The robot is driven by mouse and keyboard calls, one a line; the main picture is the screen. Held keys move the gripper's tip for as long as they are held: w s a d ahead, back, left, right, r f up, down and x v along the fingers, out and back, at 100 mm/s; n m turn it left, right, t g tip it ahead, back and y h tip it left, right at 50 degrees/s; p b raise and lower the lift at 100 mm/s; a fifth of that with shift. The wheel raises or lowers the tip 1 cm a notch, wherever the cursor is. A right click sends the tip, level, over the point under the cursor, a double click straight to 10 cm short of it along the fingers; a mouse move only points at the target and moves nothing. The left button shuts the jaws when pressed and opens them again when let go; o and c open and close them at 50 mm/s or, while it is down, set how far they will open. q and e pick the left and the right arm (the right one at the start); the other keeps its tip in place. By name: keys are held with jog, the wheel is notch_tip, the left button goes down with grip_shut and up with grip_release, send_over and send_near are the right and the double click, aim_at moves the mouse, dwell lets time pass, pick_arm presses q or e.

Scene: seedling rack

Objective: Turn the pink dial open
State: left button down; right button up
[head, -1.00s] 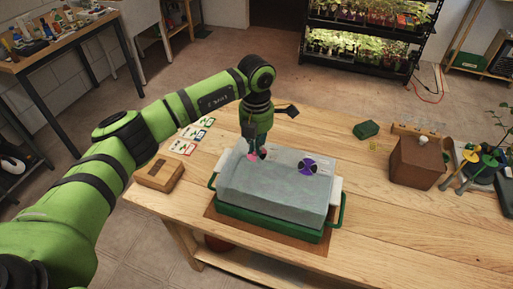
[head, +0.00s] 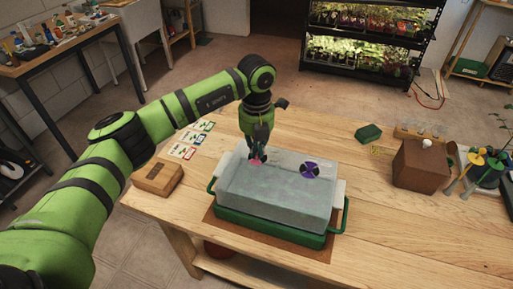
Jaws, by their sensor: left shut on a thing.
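The pink dial (head: 257,160) sits on the top of a grey box (head: 270,190), towards its back left. My left gripper (head: 257,153) points down from above and is shut on the pink dial; its fingers hide part of the dial. A purple dial (head: 310,170) with dark and light parts sits on the same box, to the right of the pink one, and nothing touches it. The box rests in a green tray (head: 268,231) with side handles. My right gripper is not in view.
A wooden block (head: 158,177) and several cards (head: 190,143) lie left of the box. A green block (head: 368,133), a brown box (head: 420,166) and yellow-topped tools (head: 478,160) stand to the right. The table front right is clear.

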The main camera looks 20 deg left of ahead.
pick_arm(q)
jog(key=c, duration=1.3)
grip_release()
jog(key=shift+r, duration=0.15)
notch_tip(320, 180, up, 12)
jog(key=shift+f, duration=0.1)
jog(key=shift+s+f, duration=0.1)
